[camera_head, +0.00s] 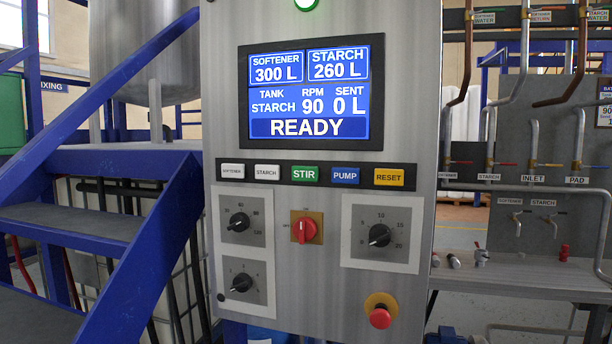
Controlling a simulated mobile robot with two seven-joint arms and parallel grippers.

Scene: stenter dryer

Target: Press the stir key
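The green STIR key (305,174) sits in the middle of a dark key strip on the front of a grey control panel (300,25). To its left are the white SOFTENER key (232,171) and the white STARCH key (267,172). To its right are the blue PUMP key (345,176) and the yellow RESET key (389,177). The blue screen (310,92) above reads SOFTENER 300 L, STARCH 260 L, tank STARCH, RPM 90, SENT 0 L and READY. Neither of my grippers shows in the head view.
Below the keys are black knobs (239,222), a red rotary switch (306,230) and a red emergency button (380,317). Blue stairs (130,225) stand close on the left. Pipes and valves above a grey bench (520,268) stand on the right. Nothing blocks the panel's front.

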